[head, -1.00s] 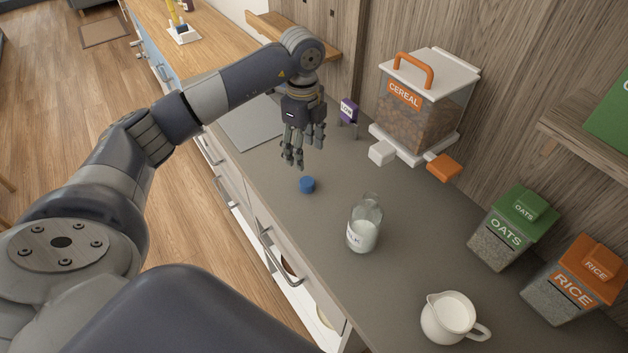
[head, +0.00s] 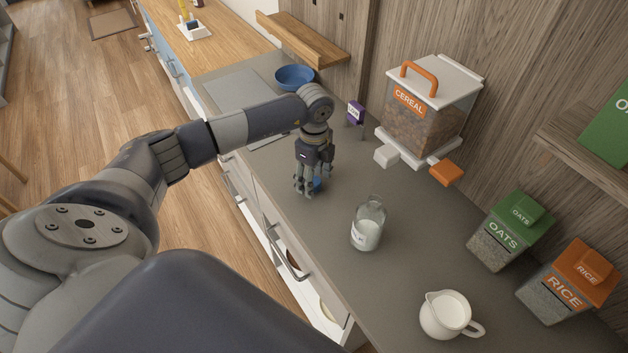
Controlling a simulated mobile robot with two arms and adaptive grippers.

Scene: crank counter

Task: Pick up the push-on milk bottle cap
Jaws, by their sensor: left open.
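The blue milk bottle cap (head: 317,184) rests on the grey counter, partly hidden by the fingers of my left gripper (head: 308,188). My left gripper is open and points down, with its fingers around or just in front of the cap; I cannot tell whether they touch it. The glass milk bottle (head: 368,224) stands upright and uncapped on the counter, to the right of and nearer than the cap. My right gripper is not in view.
A cereal dispenser (head: 426,110) stands against the back wall. Oats (head: 510,232) and rice (head: 570,282) containers stand at right. A white jug (head: 446,314) is at the front. A blue bowl (head: 294,77) sits farther back. The counter (head: 395,270) is bare between jug and bottle.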

